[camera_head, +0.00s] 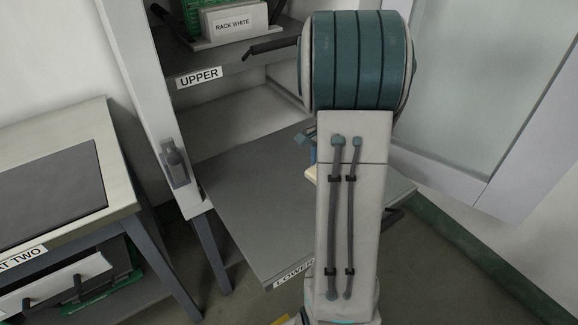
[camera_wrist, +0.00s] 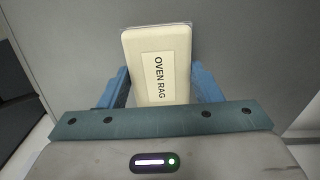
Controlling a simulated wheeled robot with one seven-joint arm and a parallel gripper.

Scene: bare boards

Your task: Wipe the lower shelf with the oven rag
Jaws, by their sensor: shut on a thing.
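The oven rag (camera_wrist: 158,40) is a cream block with a label reading OVEN RAG. In the wrist view it sits between the two blue fingers of my gripper (camera_wrist: 160,88), which is shut on it. In the head view only a small cream edge of the rag (camera_head: 311,174) shows beside my arm, over the lower shelf. The lower shelf (camera_head: 240,190) is a grey board, pulled out in front of the cabinet, with a LOWER label on its front edge. My arm hides its right part. I cannot tell whether the rag touches the shelf.
The upper shelf (camera_head: 190,62) holds a rack labelled RACK WHITE (camera_head: 234,22). An open door (camera_head: 480,90) stands at the right. A bench (camera_head: 60,190) with a dark mat is at the left. The left part of the lower shelf is bare.

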